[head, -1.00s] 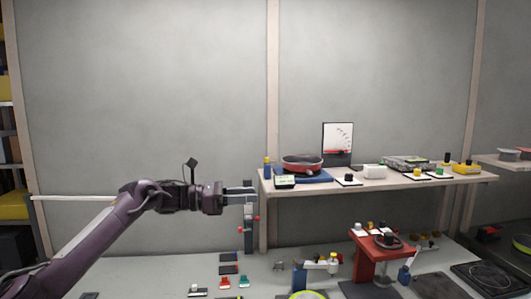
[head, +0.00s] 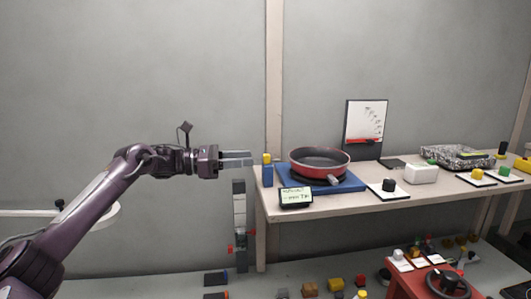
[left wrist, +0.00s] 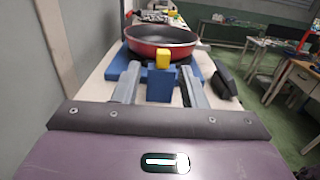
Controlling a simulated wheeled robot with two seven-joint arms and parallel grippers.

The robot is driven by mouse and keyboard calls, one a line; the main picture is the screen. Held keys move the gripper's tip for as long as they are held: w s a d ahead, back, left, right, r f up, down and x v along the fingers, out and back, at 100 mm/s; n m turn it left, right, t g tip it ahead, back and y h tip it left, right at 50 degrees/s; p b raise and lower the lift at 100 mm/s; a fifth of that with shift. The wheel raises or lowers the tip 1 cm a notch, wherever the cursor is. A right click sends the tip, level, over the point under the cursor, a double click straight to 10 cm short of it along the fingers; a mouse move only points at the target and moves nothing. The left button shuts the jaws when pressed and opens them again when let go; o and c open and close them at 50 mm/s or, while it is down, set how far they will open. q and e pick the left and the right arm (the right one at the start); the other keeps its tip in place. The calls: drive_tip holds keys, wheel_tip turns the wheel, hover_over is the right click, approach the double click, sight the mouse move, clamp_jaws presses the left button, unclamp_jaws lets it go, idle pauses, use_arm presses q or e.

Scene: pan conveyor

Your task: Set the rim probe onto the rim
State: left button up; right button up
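The likely rim probe, a blue block with a yellow top (head: 267,172), stands upright at the shelf's left end. A red pan with a dark inside (head: 320,160) sits on a blue base (head: 345,184) just right of it. My left gripper (head: 250,158) is level with the block's top, with its fingertips just left of it. In the left wrist view, the blue block (left wrist: 161,88) appears between the two spread fingers (left wrist: 161,85), with gaps on both sides. The pan (left wrist: 162,38) is right behind it. My right gripper is not in view.
A small display (head: 296,197) stands in front of the blue base. A white gauge board (head: 366,122) stands behind the pan. A black knob on a white plate (head: 389,186) and a white box (head: 421,173) lie farther right. A grey upright (head: 240,208) stands below my gripper.

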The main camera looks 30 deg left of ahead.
sight(266, 157)
use_arm(q)
drive_tip(key=x, duration=0.1)
drive_tip(key=p+x, duration=0.1)
drive_tip(key=x, duration=0.1)
drive_tip(key=p+x, duration=0.1)
drive_tip(key=x, duration=0.1)
drive_tip(key=shift+d+r, duration=0.3)
drive_tip(key=shift+d, duration=0.05)
drive_tip(key=shift+w+d+f, duration=0.2)
drive_tip(key=shift+w+d, duration=0.1)
drive_tip(key=shift+w, duration=0.1)
drive_tip(key=shift+s, duration=0.1)
